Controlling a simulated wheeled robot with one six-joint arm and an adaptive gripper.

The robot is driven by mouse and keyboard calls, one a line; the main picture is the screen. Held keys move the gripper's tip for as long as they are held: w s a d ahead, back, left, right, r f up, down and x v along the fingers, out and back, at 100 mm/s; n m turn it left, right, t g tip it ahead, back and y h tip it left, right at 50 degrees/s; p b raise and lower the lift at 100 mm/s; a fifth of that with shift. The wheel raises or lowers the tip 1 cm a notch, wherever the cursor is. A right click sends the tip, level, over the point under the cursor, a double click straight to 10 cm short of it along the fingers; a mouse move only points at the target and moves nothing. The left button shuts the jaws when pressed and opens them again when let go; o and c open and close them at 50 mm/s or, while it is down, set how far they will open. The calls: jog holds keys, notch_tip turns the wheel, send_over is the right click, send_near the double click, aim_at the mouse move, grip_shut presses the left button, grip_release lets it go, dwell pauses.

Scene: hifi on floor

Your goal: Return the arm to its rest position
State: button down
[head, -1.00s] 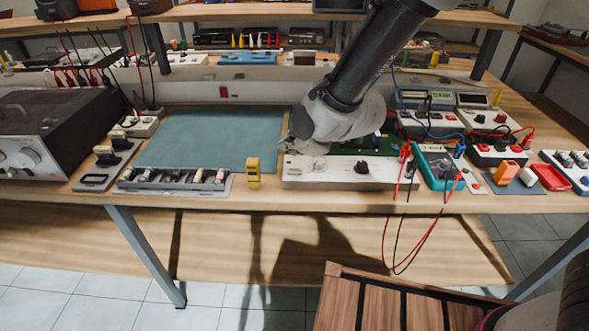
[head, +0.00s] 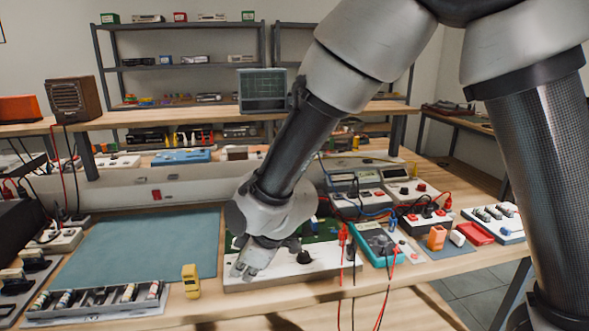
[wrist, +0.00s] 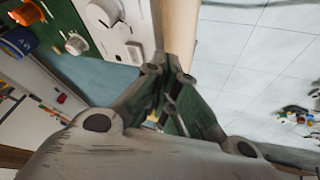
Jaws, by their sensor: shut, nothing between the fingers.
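My arm comes down from the upper right of the head view to the workbench (head: 210,308). My gripper (head: 242,274) is at its lower end, over the front left part of a white-fronted device with a green circuit board (head: 300,266). Whether the gripper touches the device cannot be told. In the wrist view my gripper (wrist: 168,112) has its fingers together with nothing held between them. The device's white panel (wrist: 115,30) and knobs show at the upper left there.
A blue mat (head: 150,245) lies left of the gripper, with a small yellow block (head: 190,281) near its front corner. A teal multimeter (head: 375,244) with red and black leads lies to the right. A raised shelf (head: 225,120) runs behind. Tiled floor shows beyond the bench edge.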

jog(key=s+d+r+m+h, duration=0.1)
jog(key=s+d+r+m, duration=0.2)
jog(key=d, duration=1.3)
jog(key=s+d+r+m+t+h, duration=0.1)
jog(key=s+d+r+m, duration=0.3)
jog(key=d, duration=1.2)
jog(key=s+d+r+m+h, duration=0.3)
jog(key=d+r+m, duration=0.7)
jog(key=d, duration=0.7)
notch_tip(320, 180, up, 4)
jog(key=shift+s+f+t, duration=0.2)
jog(key=shift+s+t, duration=0.05)
jog(key=shift+t, duration=0.05)
